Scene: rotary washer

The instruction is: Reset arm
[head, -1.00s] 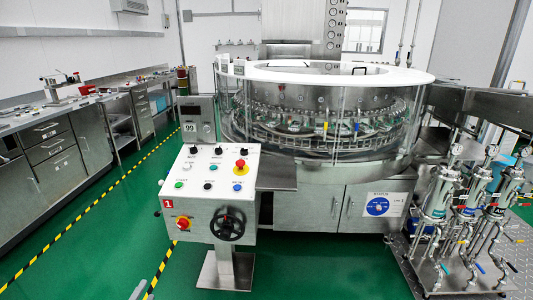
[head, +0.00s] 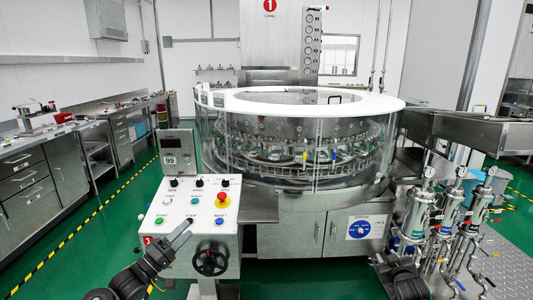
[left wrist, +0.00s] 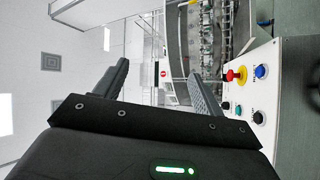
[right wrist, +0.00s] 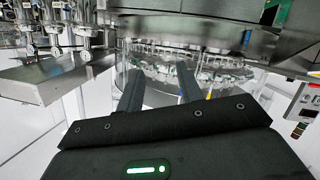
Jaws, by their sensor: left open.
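My left gripper (head: 182,234) is at the lower left of the head view, in front of the control panel (head: 192,208). In the left wrist view its two fingers (left wrist: 158,72) stand apart with nothing between them. My right gripper (head: 380,258) is low in the head view, right of the panel and in front of the machine's lower cabinet. In the right wrist view its fingers (right wrist: 158,72) are apart and empty, pointing toward the round washer (right wrist: 205,82). Neither gripper visibly holds anything.
The rotary washer (head: 300,98) with its clear guard fills the middle. The panel carries a red emergency knob (head: 222,199) and a black handwheel (head: 210,262). Filter housings (head: 455,215) stand at the right. A steel bench (head: 45,150) runs along the left, with green floor between.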

